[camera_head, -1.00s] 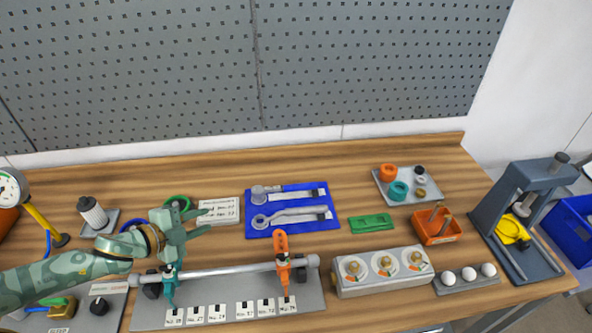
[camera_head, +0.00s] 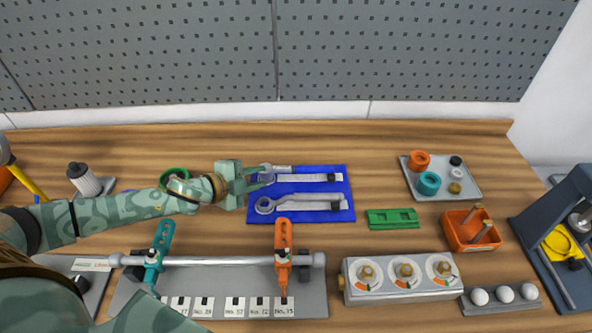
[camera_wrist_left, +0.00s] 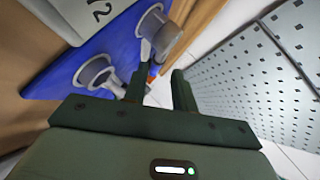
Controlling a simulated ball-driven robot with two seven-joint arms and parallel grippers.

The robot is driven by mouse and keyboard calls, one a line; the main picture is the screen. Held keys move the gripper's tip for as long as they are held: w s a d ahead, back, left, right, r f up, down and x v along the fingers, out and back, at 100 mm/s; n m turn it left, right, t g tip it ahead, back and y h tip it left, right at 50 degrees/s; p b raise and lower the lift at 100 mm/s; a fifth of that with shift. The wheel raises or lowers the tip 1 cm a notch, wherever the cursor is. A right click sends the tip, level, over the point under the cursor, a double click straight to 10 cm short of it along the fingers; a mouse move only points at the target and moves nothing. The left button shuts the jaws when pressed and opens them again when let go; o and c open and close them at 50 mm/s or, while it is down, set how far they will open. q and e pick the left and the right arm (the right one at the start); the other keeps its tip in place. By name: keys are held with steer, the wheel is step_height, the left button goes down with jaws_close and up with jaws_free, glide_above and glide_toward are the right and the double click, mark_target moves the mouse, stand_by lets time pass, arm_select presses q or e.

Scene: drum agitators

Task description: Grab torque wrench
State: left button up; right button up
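Two grey wrenches lie side by side on a blue mat (camera_head: 340,215). The far wrench (camera_head: 305,178) has its head at the left end, partly hidden by my gripper. The near wrench (camera_head: 300,204) has a ring head at the left. I cannot tell for sure which is the torque wrench. My left gripper (camera_head: 262,178) is at the left end of the far wrench, fingers pointing right. In the left wrist view its fingers (camera_wrist_left: 158,88) are apart, with both wrench heads (camera_wrist_left: 95,72) (camera_wrist_left: 158,32) close by on the mat. My right gripper is out of view.
A rod fixture with orange (camera_head: 283,255) and teal (camera_head: 156,255) clamps stands in front. A green tray (camera_head: 392,219), a dial block (camera_head: 400,290) and a grey tray of rings (camera_head: 465,190) are to the right. A perforated panel (camera_head: 400,50) rises behind.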

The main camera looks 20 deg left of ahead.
mark_target(280, 171)
arm_select(q)
steer(key=x, duration=0.7)
steer(key=shift+w+d+r+b, duration=0.1)
steer(key=shift+d+b, duration=0.05)
steer(key=shift+b, duration=0.25)
steer(key=shift+r, duration=0.1)
jaws_close()
